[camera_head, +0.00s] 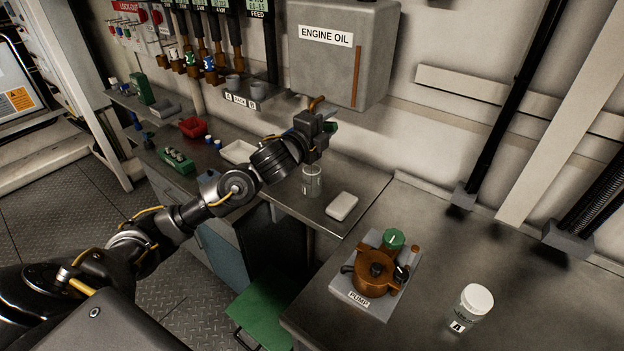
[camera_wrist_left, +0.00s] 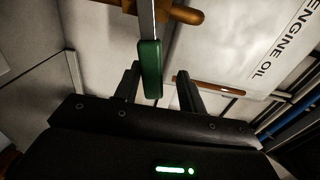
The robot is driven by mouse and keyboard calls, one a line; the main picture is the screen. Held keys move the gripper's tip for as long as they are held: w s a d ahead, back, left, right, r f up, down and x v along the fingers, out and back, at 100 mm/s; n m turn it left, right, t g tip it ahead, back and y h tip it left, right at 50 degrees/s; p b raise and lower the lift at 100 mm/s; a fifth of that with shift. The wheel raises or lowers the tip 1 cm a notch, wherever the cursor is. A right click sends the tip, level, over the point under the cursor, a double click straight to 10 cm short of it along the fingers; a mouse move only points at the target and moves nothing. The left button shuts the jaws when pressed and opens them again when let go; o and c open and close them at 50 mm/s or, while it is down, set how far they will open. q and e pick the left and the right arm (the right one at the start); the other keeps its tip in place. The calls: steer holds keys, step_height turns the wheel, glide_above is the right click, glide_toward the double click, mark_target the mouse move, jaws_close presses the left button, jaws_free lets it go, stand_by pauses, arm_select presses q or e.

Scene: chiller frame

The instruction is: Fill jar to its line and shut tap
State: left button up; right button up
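The grey engine oil tank (camera_head: 338,60) hangs on the wall with a brown sight strip on its front. Its brass tap (camera_head: 316,103) is at the bottom, partly hidden by my left gripper (camera_head: 326,128). In the left wrist view the tap's metal lever with a green grip (camera_wrist_left: 151,70) reaches between the fingers of my left gripper (camera_wrist_left: 158,88). The fingers stand apart, with a gap to the right of the grip. A clear open jar (camera_head: 312,182) stands upright on the bench below the gripper. I cannot make out its line or any oil. My right gripper is out of view.
A white slab (camera_head: 342,206) lies right of the jar. A brass pump (camera_head: 375,272) and a white-lidded jar marked A (camera_head: 472,306) stand on the nearer bench. A white tray (camera_head: 238,152) and a red bin (camera_head: 193,127) are to the left.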

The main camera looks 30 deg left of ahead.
arm_select(q)
steer(key=shift+r+p, duration=0.45)
steer(key=shift+r, duration=0.2)
step_height(320, 180, down, 5)
steer(key=b, duration=0.4)
steer(key=shift+r, duration=0.25)
stand_by(0.6)
steer(key=shift+r+p, duration=1.95)
steer(key=shift+r, duration=0.3)
step_height(320, 180, down, 5)
steer(key=b, duration=0.4)
steer(key=shift+r, duration=0.25)
